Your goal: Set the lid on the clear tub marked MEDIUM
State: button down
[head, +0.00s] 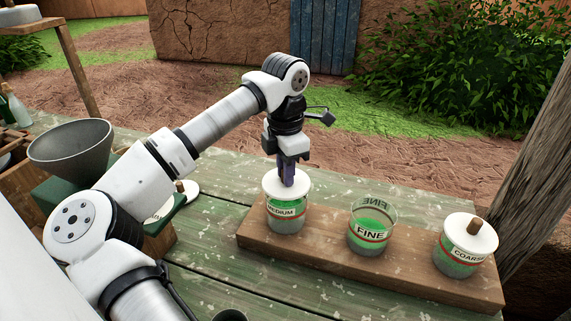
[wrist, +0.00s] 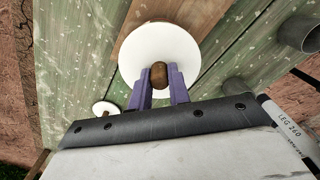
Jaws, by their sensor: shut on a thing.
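My gripper (head: 287,172) points down over the clear tub marked MEDIUM (head: 286,215) and is shut on the brown knob of a round white lid (head: 273,186). The wrist view shows the knob (wrist: 158,75) between the two purple fingers, with the white lid (wrist: 150,42) around it. The lid lies over the tub's mouth and hides its rim; I cannot tell whether it rests on the rim or hovers just above. The tub stands upright on a wooden board (head: 410,282) and has green contents.
The open tub marked FINE (head: 371,232) stands to the right, then the tub marked COARSE (head: 457,262) with its lid on. A grey funnel (head: 70,146) and another white lid (head: 191,193) are at left. A wooden post (head: 535,185) rises at right.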

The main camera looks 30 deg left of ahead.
jog(key=shift+f, duration=0.6)
jog(key=shift+f+b, duration=0.65)
jog(key=shift+b, duration=0.05)
jog(key=c, duration=1.2)
grip_release()
jog(key=shift+c, duration=0.2)
jog(key=shift+r, duration=0.15)
notch_tip(320, 180, up, 14)
jog(key=b, duration=0.1)
